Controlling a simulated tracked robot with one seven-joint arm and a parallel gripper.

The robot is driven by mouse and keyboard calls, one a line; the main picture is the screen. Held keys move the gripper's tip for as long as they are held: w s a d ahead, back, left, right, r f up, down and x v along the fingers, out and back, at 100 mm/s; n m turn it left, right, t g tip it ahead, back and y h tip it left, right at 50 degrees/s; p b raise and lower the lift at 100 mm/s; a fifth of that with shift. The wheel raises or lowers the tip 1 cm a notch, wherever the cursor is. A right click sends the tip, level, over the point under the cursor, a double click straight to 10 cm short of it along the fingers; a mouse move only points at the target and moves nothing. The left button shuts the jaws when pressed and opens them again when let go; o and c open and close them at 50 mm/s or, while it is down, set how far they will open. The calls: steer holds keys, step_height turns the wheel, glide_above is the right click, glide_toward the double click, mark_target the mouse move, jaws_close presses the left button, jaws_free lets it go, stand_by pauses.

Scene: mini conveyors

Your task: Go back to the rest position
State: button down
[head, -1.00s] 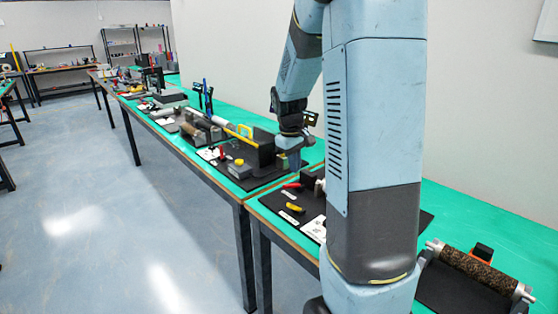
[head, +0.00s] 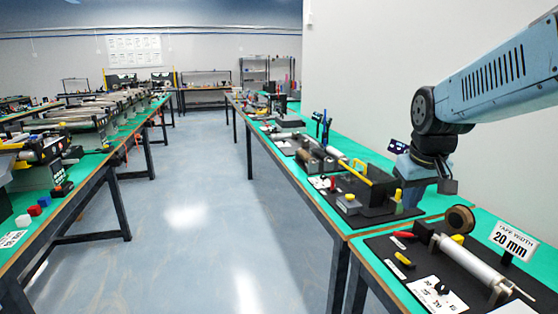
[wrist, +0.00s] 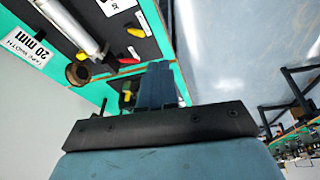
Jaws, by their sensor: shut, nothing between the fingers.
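My gripper (wrist: 158,72) shows in the wrist view as a dark bar with blue fingers together, and nothing is held between them. In the head view my arm comes in from the right edge and bends down at a dark joint. Its end hangs over the far part of the right-hand bench, close to a black fixture (head: 380,180) with a yellow handle. The fingertips are hard to make out in the head view.
Another green bench (head: 85,185) with coloured cubes stands left. The floor aisle (head: 200,220) between is clear.

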steer(key=s+a+r+t, duration=0.1)
steer(key=s+a, duration=0.1)
steer(key=s, duration=0.3)
steer(key=s+a+r+m+t, duration=0.1)
steer(key=s+a, duration=0.1)
steer(key=s, duration=0.4)
steer(key=shift+a+r+y, duration=0.25)
steer(key=shift+a+y, duration=0.05)
steer(key=shift+a, duration=0.1)
stand_by(1.2)
